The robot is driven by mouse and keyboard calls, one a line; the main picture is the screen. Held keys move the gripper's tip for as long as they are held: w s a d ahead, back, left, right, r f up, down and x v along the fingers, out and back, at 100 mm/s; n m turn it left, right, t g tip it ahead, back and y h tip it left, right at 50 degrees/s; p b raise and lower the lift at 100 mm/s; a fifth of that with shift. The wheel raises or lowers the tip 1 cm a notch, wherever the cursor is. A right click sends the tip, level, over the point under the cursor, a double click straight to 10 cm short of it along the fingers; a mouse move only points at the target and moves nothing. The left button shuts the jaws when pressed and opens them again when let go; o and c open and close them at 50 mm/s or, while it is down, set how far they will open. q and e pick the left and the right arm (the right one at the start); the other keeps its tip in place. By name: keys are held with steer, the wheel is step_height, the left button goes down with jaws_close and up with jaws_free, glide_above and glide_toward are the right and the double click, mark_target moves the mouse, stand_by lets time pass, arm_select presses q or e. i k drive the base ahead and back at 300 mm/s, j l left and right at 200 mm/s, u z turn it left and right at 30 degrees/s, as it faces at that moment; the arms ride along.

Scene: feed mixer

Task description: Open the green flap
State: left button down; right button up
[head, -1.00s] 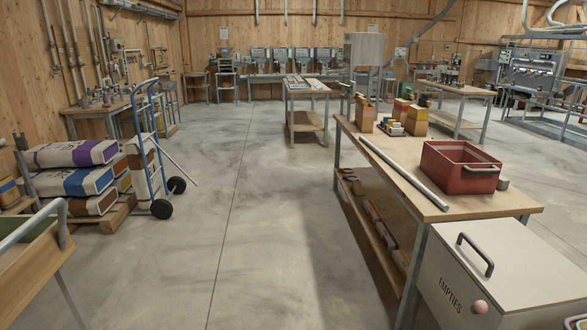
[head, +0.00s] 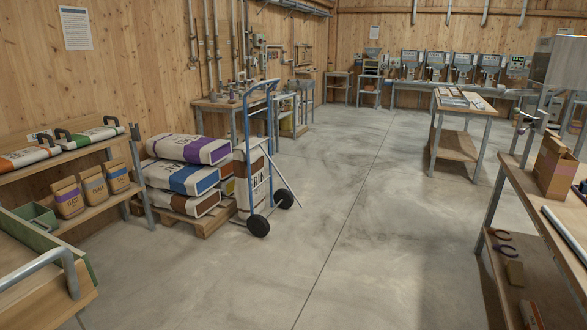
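I cannot make out a green flap for certain in the head view. A green-edged panel (head: 38,240) stands along a wooden surface at the lower left, but I cannot tell whether it is a flap. A row of grey machines (head: 462,68) stands along the back wall, too small to show any flap. Neither of my grippers is in view.
A blue hand truck (head: 247,145) with a sack stands beside a pallet (head: 205,222) of stacked sacks. A shelf (head: 95,210) with bags is at the left. Workbenches (head: 468,110) stand at the right. The concrete floor (head: 340,215) between is clear.

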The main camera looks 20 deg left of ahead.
mark_target(39, 240)
steer(key=i+j+u, duration=0.1)
steer(key=i+u, duration=0.15)
steer(key=i, duration=0.45)
steer(key=i+u, duration=0.3)
steer(key=i, duration=0.4)
steer(key=i+l+u, duration=0.25)
steer(key=i, duration=0.45)
steer(key=i+u, duration=0.15)
steer(key=u, duration=0.3)
steer(key=i+u, duration=0.15)
steer(key=u, duration=0.25)
steer(key=i+l+u, duration=0.1)
steer(key=u, duration=0.35)
steer(key=i+l+u, duration=0.15)
steer(key=u, duration=1)
